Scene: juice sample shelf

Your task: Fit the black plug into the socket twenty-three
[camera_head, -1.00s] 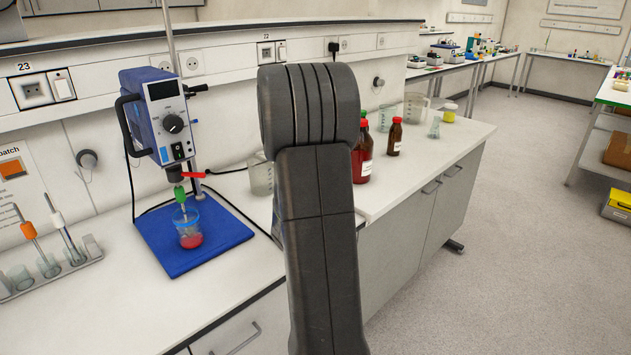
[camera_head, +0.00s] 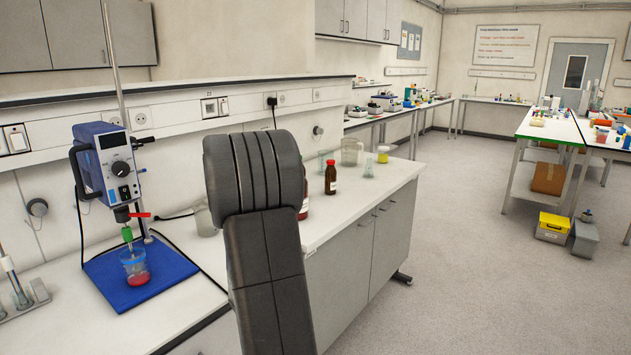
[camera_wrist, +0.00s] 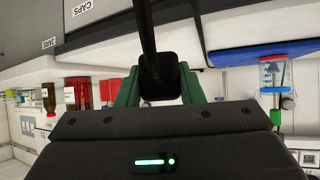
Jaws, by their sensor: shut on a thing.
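In the wrist view my gripper (camera_wrist: 160,90) has its green fingers shut on the black plug (camera_wrist: 158,76). The plug's thick black cable runs up out of the top of the picture. In the head view my own arm hides the gripper and the held plug. At the left edge of the head view, a white switch (camera_head: 16,138) shows beside the partly cut-off socket unit; the label 23 is out of the frame. Another wall socket (camera_head: 214,107) has a dark opening and stands farther right on the rail.
The blue stirrer (camera_head: 104,160) stands over a blue mat (camera_head: 165,272) with a beaker (camera_head: 134,266). Its black cable trails on the bench. A different black plug (camera_head: 271,101) sits in the wall rail. A brown bottle (camera_head: 330,178) stands at the bench's right; the floor (camera_head: 470,250) there is clear.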

